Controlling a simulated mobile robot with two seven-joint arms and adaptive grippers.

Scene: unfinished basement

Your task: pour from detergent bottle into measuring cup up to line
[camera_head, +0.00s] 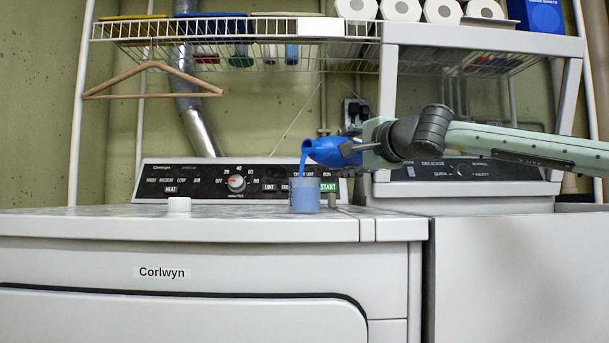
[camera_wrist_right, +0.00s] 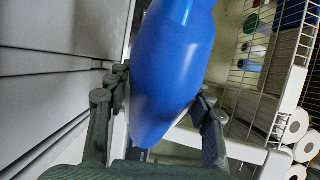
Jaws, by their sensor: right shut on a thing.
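The blue detergent bottle (camera_head: 331,152) is tipped nearly on its side, its mouth to the left above the measuring cup. A thin blue stream runs from its mouth down into the measuring cup (camera_head: 305,196), a small clear cup standing on the white dryer top. The cup looks mostly filled with light blue liquid; I cannot make out its line. My right gripper (camera_head: 372,145) is shut on the bottle. In the right wrist view the bottle (camera_wrist_right: 172,70) lies between the two fingers. A white cap (camera_head: 179,204) stands on the dryer top, left of the cup. My left gripper is not in view.
The dryer (camera_head: 190,262) has a control panel (camera_head: 230,184) close behind the cup. A small grey piece (camera_head: 332,200) stands just right of the cup. A wire shelf (camera_head: 235,30) hangs above, with a wooden hanger (camera_head: 152,80). The dryer top's left side is clear.

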